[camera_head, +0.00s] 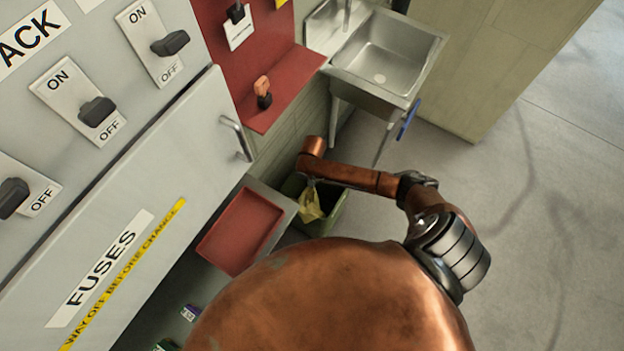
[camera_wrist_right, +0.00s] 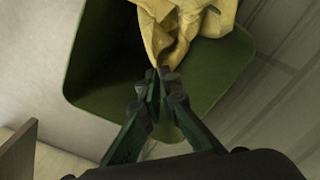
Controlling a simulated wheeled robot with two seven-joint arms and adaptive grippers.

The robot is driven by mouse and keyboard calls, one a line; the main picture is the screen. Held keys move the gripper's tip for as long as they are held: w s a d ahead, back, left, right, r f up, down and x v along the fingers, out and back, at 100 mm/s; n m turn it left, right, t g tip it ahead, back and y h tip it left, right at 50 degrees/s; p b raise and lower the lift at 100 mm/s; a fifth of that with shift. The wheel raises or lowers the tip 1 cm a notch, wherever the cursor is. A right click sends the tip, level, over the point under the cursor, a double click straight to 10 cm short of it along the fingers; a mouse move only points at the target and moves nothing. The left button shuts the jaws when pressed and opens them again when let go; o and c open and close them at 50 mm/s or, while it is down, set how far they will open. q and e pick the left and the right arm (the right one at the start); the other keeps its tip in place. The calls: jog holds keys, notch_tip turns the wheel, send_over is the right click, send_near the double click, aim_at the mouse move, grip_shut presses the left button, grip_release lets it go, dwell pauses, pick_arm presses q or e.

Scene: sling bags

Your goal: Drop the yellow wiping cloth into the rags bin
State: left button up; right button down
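The yellow wiping cloth (camera_head: 311,206) hangs bunched beneath my right gripper (camera_head: 311,182) in the head view, over the opening of the dark green bin (camera_head: 337,212). In the right wrist view my right gripper (camera_wrist_right: 160,86) has its fingertips together at the narrow gathered end of the cloth (camera_wrist_right: 185,25), and looks shut on it. The cloth spreads away from the fingertips across the green bin (camera_wrist_right: 95,60) and runs out of the top of the picture. Whether it touches the bin's inside is unclear. No label shows on the bin. My left gripper is not in view.
A red tray (camera_head: 240,231) stands left of the bin, close beside it. A steel sink (camera_head: 385,55) is behind, with a blue handle (camera_head: 408,120) at its front. A grey fuse cabinet (camera_head: 150,190) fills the left. The floor (camera_head: 540,220) on the right is clear.

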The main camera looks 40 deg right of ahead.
jog(key=c, duration=2.2)
grip_release()
jog(key=shift+o, duration=0.2)
jog(key=o, duration=0.6)
jog(key=o, duration=0.7)
jog(key=shift+o, duration=0.2)
jog(key=shift+r, duration=0.1)
